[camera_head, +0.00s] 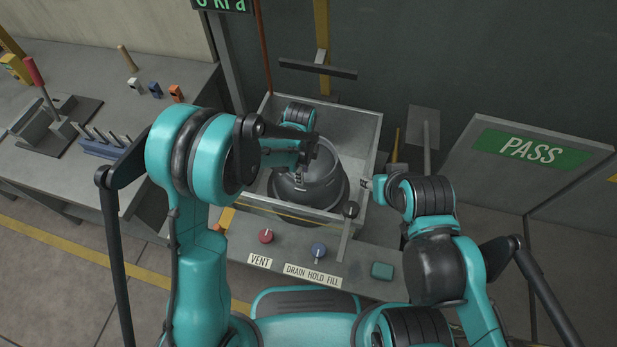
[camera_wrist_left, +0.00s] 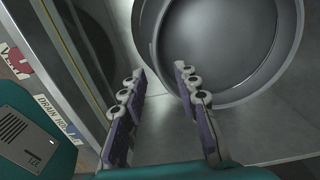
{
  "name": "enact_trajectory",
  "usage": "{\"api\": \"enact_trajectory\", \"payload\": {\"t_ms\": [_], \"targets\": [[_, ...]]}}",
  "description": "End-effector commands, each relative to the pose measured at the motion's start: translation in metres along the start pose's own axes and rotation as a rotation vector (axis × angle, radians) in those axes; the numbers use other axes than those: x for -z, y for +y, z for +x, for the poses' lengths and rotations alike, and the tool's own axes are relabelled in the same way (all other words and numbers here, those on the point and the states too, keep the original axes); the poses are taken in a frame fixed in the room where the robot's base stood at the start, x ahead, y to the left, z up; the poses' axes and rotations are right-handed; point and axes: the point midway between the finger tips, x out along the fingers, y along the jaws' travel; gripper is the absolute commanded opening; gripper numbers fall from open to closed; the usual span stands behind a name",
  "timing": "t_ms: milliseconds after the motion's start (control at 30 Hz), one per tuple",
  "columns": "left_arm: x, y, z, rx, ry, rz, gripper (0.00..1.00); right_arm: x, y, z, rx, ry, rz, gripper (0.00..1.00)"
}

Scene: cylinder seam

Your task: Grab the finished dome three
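A dark grey dome (camera_head: 322,178) sits inside an open metal tank (camera_head: 362,130) at the centre of the head view. In the left wrist view the dome (camera_wrist_left: 222,40) shows as a large round grey form with a pale rim. My left gripper (camera_wrist_left: 161,69) is open there, its two padded fingers apart with nothing visibly between them. The right-hand finger overlaps the dome's rim in the picture; I cannot tell whether it touches. In the head view my left arm reaches over the tank and covers part of the dome. My right arm is bent beside the tank's right wall; its fingers are not clear.
A control panel (camera_head: 217,242) with a red VENT knob (camera_head: 266,236), a blue knob (camera_head: 319,250) and a green button (camera_head: 382,270) runs along the tank's front. A grey bench (camera_head: 180,75) with tools stands left. A PASS sign (camera_head: 530,148) stands right.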

Motion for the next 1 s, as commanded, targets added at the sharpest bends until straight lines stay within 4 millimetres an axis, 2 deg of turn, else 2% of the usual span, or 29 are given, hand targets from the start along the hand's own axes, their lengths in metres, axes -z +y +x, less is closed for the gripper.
{"api": "enact_trajectory", "payload": {"t_ms": [200, 300, 500, 600, 633, 1000], "targets": [[-0.004, -0.001, 0.037, 0.001, 0.0, -0.001, 0.31, -0.013, 0.0, 0.017, 0.0, 0.0, 0.0, 0.4], [-0.005, -0.001, 0.045, 0.001, 0.0, -0.002, 0.31, -0.014, 0.0, 0.019, 0.0, 0.0, 0.0, 0.4], [-0.005, -0.001, 0.043, 0.001, 0.0, -0.002, 0.31, -0.013, 0.0, 0.018, 0.0, 0.0, 0.0, 0.4], [-0.005, -0.001, 0.043, 0.001, 0.0, -0.002, 0.04, -0.013, 0.0, 0.018, 0.0, 0.0, 0.0, 0.4], [-0.005, -0.001, 0.043, 0.001, 0.0, -0.002, 0.0, -0.013, 0.0, 0.018, 0.0, 0.0, 0.0, 0.4], [-0.005, -0.001, 0.042, 0.002, 0.0, -0.002, 0.0, -0.013, 0.0, 0.018, 0.0, 0.0, 0.0, 0.4]]}}
